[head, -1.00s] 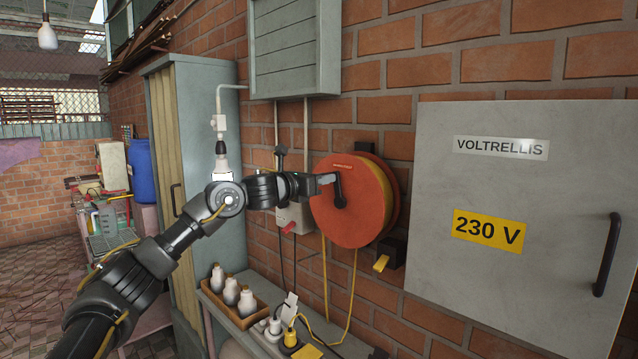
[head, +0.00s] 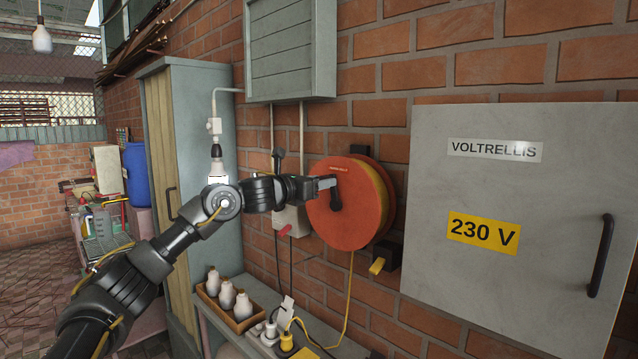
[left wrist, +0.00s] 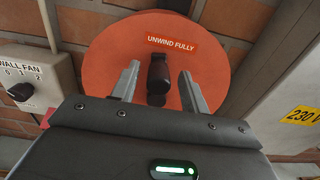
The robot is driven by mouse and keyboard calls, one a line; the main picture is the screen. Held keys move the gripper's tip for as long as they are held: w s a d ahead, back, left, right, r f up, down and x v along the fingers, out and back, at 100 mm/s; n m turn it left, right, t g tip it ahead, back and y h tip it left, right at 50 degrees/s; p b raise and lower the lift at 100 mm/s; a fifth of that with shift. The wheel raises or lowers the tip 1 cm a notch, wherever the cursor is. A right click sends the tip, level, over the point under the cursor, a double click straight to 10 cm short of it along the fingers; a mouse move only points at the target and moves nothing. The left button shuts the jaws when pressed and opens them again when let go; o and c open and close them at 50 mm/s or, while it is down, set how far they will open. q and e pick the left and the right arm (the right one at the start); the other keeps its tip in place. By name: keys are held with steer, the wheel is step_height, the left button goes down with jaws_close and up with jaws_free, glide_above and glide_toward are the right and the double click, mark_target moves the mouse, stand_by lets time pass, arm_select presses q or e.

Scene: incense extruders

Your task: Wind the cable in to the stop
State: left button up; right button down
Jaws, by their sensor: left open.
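The orange cable reel (head: 350,225) is mounted on the brick wall, with yellow cable wound behind its front disc. Its label reads "UNWIND FULLY" in the left wrist view. A yellow cable (head: 350,290) hangs from the reel to the bench. My left gripper (head: 333,184) is at the reel's front. In the left wrist view, its two fingers (left wrist: 158,88) are open, one on each side of the black crank handle (left wrist: 158,72), with gaps visible on both sides. In the head view the gripper partly covers the handle (head: 335,200). My right gripper is not in view.
A yellow tab (head: 377,266) on a black bracket sits below right of the reel. A grey 230 V cabinet (head: 510,200) stands to the right. Below are a tray of white bulbs (head: 228,303) and a yellow plug (head: 287,341). A fan switch (left wrist: 25,85) is on the left.

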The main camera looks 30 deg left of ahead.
arm_select(q)
steer(key=shift+s+a, duration=0.1)
steer(key=b+v, duration=0.4)
steer(key=v, duration=0.6)
steer(key=shift+s, duration=0.3)
steer(key=shift+f, duration=0.1)
